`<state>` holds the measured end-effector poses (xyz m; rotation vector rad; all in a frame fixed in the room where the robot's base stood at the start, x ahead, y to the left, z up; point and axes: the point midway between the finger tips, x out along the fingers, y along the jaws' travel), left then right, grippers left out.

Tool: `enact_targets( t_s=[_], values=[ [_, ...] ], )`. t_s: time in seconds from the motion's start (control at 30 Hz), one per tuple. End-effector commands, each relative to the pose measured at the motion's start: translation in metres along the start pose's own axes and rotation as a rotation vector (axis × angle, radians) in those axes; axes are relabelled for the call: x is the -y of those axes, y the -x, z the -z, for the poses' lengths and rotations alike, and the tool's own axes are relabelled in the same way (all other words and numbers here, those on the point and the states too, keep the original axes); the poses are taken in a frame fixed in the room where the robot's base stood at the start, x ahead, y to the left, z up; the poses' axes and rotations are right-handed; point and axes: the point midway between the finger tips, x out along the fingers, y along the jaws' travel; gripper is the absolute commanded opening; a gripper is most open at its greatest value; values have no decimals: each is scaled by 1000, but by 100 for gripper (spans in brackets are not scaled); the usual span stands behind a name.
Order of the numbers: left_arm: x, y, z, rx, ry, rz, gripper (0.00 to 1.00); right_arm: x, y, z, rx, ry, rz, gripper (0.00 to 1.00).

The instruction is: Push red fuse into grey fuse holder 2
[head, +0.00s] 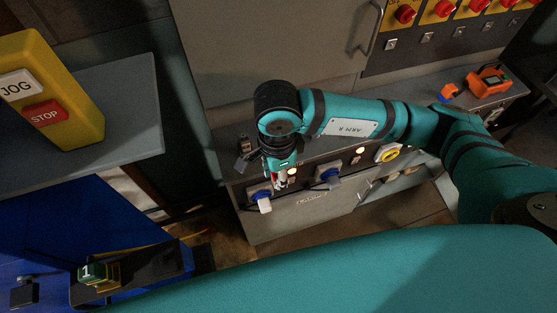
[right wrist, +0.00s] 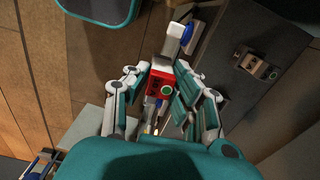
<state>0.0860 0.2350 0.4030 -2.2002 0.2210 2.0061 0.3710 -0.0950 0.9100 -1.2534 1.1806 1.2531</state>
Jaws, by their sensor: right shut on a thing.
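My right gripper (head: 280,176) reaches down in front of the low grey cabinet, and it also shows in the right wrist view (right wrist: 163,92). Its fingers are closed around the red fuse (right wrist: 156,80), a red block with a round green spot. In the head view the gripper mostly hides the fuse. A blue and white switch handle (head: 263,200) is just below the gripper, and it also shows beyond the fuse in the right wrist view (right wrist: 188,35). I cannot make out the fuse holder's number or whether the fuse touches the holder. My left gripper is out of view.
Another blue switch (head: 327,178) and a yellow-ringed round socket (head: 388,153) sit further right on the cabinet front. An orange device (head: 488,82) lies on the cabinet top. A yellow JOG/STOP box (head: 50,90) stands at the left. Bare floor lies before the cabinet.

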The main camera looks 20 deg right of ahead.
Motion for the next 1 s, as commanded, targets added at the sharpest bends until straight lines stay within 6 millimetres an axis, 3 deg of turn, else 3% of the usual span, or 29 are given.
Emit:
enact_targets(
  t_s=[0.47, 0.57, 0.67, 0.8, 1.0],
  values=[
    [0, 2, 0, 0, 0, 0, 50, 1, 2, 0, 0, -2, 1, 0],
    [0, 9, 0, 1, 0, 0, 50, 18, 7, 2, 0, -10, 5, 0],
    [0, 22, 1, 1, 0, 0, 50, 49, 14, 10, 0, -19, 9, 0],
    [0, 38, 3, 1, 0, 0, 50, 95, 21, 30, 0, -27, 10, 0],
    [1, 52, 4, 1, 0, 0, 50, 135, 22, 56, 0, -30, 1, 0]
  ],
)
